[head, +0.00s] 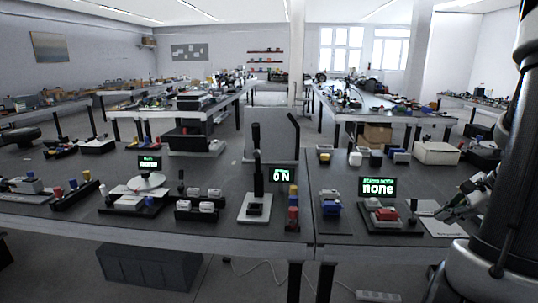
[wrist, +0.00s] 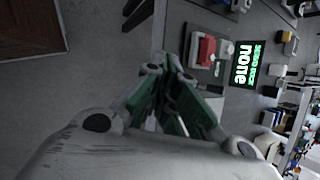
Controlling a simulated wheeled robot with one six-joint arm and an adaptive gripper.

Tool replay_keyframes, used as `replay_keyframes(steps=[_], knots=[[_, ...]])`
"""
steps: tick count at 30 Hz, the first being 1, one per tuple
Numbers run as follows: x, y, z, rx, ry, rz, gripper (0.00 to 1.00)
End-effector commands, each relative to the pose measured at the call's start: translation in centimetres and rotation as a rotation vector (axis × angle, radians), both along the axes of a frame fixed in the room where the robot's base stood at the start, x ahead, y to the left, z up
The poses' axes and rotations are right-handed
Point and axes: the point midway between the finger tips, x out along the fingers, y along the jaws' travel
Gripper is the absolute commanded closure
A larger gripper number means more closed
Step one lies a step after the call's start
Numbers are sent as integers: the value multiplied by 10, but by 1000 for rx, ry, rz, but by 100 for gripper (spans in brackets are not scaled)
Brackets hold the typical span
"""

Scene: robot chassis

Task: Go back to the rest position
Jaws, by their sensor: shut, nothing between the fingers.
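My gripper (head: 438,212) shows at the right of the head view, low over the table beside a pale sheet. In the wrist view my gripper (wrist: 178,62) has its green-padded fingers together with nothing held between them. A device with a red block (head: 386,214) on a dark base stands just left of it. The red block also shows in the wrist view (wrist: 206,50), beyond the fingertips and apart from them. Behind it a small screen (head: 378,187) reads "none" in green.
The dark table (head: 340,240) carries several devices, including a lever unit (head: 257,205), a screen reading "ON" (head: 282,175) and a white dish (head: 146,182). A white box (head: 437,153) stands at the back right. A dark crate (head: 150,266) sits on the floor below the table.

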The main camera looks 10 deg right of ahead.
Motion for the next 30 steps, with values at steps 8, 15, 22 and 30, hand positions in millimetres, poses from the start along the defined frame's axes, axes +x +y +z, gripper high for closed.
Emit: replay_keyframes(steps=[8,15,22,30], knots=[[-69,92,56,-384,56,875,100],[-113,141,104,-762,46,1476,100],[-114,184,137,-984,-132,1651,100],[-111,196,142,-1006,-178,1693,100]])
